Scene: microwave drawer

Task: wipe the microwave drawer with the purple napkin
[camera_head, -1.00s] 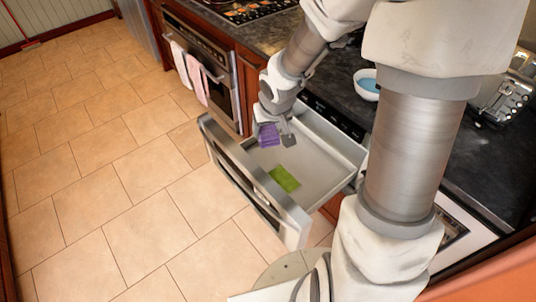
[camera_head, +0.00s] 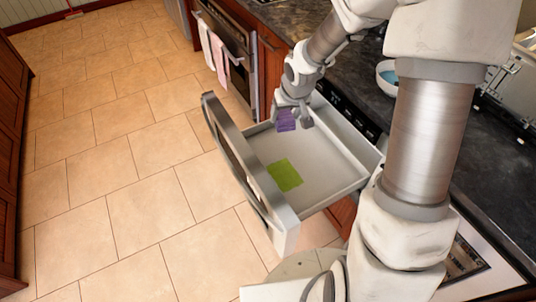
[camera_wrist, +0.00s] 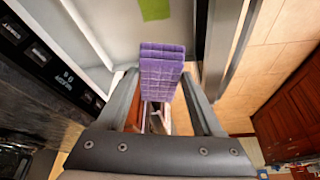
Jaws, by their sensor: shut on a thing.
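The microwave drawer (camera_head: 333,188) is pulled open, with a pale flat floor and a metal front. A green patch (camera_head: 285,175) lies on its floor near the front wall; it also shows at the top of the wrist view (camera_wrist: 154,9). My gripper (camera_head: 291,116) is over the far left part of the drawer, pointing down. It is shut on the folded purple napkin (camera_head: 286,122), which fills the space between the fingers in the wrist view (camera_wrist: 162,72). I cannot tell whether the napkin touches the drawer floor.
A dark counter (camera_head: 470,150) runs along the right, with a white bowl (camera_head: 386,80) on it. An oven (camera_head: 232,50) with hanging towels (camera_head: 213,50) stands beyond the drawer. The tiled floor (camera_head: 120,170) at the left is clear.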

